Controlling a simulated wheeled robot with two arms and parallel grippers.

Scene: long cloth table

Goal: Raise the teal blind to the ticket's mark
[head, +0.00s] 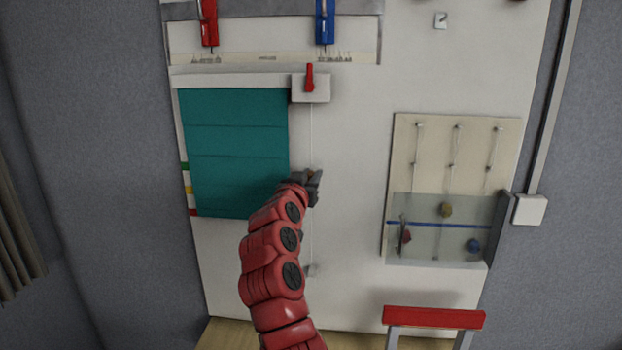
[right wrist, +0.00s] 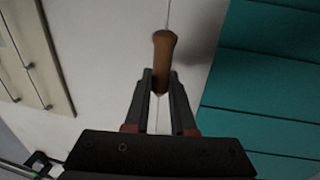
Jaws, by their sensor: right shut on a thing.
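The teal blind (head: 236,140) hangs lowered on the white board, its bottom edge near the red mark (head: 193,212). A yellow mark (head: 187,190) and a green mark (head: 184,167) lie above that along its left side. A thin cord (head: 311,130) runs down from a white housing with an upright red lever (head: 309,77). My right gripper (head: 314,180) is at the cord, right of the blind. In the right wrist view its fingers (right wrist: 161,82) are shut on a brown wooden cord handle (right wrist: 164,48). I cannot make out the ticket. My left gripper is not in view.
A panel with pegs and a clear-fronted bin (head: 438,240) is at right. A red-topped stand (head: 433,318) is at lower right. Red (head: 208,25) and blue (head: 325,25) clips hang above the blind. The board between cord and panel is clear.

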